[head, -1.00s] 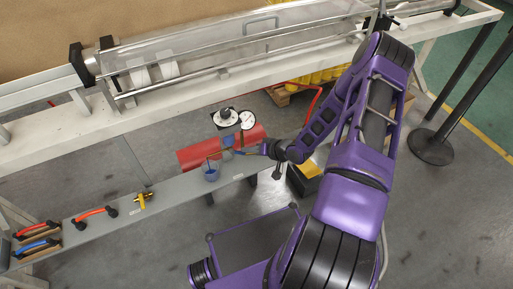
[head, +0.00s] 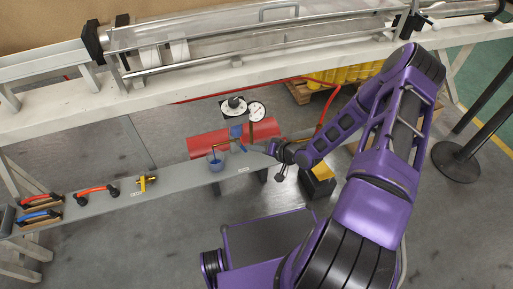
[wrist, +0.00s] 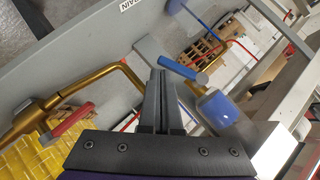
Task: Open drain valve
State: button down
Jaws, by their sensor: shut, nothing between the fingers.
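In the wrist view my gripper (wrist: 160,76) is shut, with nothing between its fingers. A blue lever handle (wrist: 180,67) lies just beyond the fingertips; whether they touch cannot be told. A brass pipe (wrist: 115,74) bends at the left of the fingers, and a red lever handle (wrist: 72,120) sits on brass fittings further left. Which lever belongs to the drain valve is unclear. A blue cylinder (wrist: 217,108) is right of the fingers. In the head view my gripper (head: 252,148) is small, right of the blue cup (head: 217,163) and a blue fitting (head: 236,131).
Red (head: 95,190) and blue (head: 40,215) handled tools and a brass fitting (head: 147,182) lie on the shelf's left. A large clear tube (head: 225,37) runs along the white frame (head: 60,116).

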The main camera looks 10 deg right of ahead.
jog(key=shift+r, duration=0.15)
jog(key=shift+r+p, duration=0.55)
jog(key=shift+r, duration=0.15)
jog(key=shift+d, duration=0.1)
